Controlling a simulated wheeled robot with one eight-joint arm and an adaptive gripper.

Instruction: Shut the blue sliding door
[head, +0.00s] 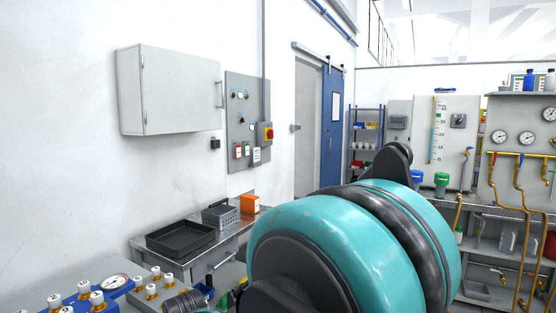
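The blue sliding door (332,125) is in the head view, on the far part of the left wall. It hangs upright from a rail and has a pale panel on its upper part. A plain grey doorway area (308,130) shows just left of it, so the door stands to the right of that area. I cannot tell whether the grey is an opening or a panel. The door's lower part is hidden behind my teal and black arm. My gripper is not in view.
A wall cabinet (170,90) and a control panel (247,120) are on the left wall. Below them, a bench holds a black tray (180,239), a grey basket and an orange box (249,203). Shelves (367,140) and gauge benches stand at the back and right. My arm hides much of the floor.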

